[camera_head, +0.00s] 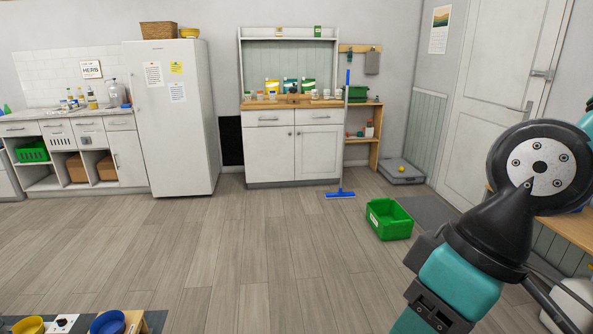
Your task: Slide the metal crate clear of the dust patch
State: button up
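I see no metal crate that I can make out for certain, and no dust patch shows on the visible floor (200,250). A green plastic crate (389,219) stands on the floor right of the middle; it is not metal. Part of my teal and black arm fills the right side of the view. My gripper is not in the picture.
A white fridge (172,118) and a white cabinet (293,155) stand at the back wall. A blue squeegee or mop (340,195) leans there. A low grey box (401,173) bears a small orange ball. A table with bowls (108,322) is at bottom left. The middle floor is clear.

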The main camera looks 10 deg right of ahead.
aim_at(387, 217)
jog(key=u, duration=0.05)
jog(key=i, duration=2.05)
jog(key=z, duration=0.45)
jog(key=i, duration=2.05)
jog(key=z, duration=1)
jog(key=i, duration=1.1)
jog(key=z, duration=0.3)
